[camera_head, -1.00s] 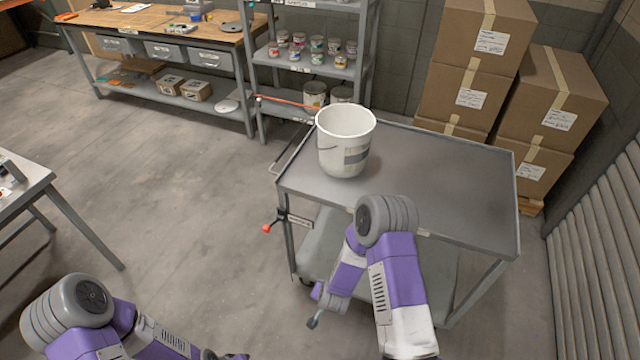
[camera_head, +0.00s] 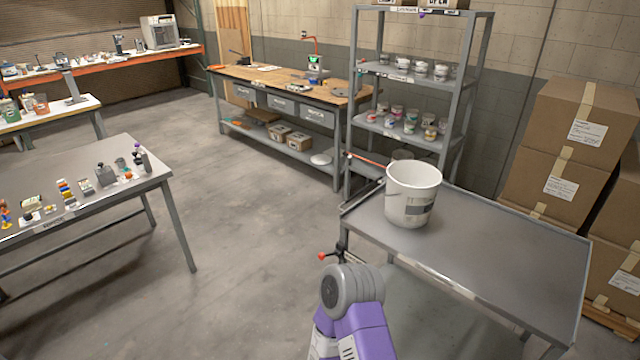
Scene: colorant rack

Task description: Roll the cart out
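The cart (camera_head: 500,262) is a grey metal table-like trolley at the right, in front of the shelf rack. A white bucket (camera_head: 411,196) stands upright on its top, near the left end. A red-tipped lever (camera_head: 322,256) shows at the cart's near left corner, and a red bar (camera_head: 368,160) lies near its far left corner. My purple and grey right arm rises from the bottom in front of the cart's near side. Its gripper is out of view. My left arm and gripper are out of view.
A grey shelf rack (camera_head: 357,100) with small pots stands behind the cart. Cardboard boxes (camera_head: 567,140) are stacked at the right. A workbench (camera_head: 290,85) stands at the back. A table with small items (camera_head: 80,205) is at the left. The floor (camera_head: 235,235) between is clear.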

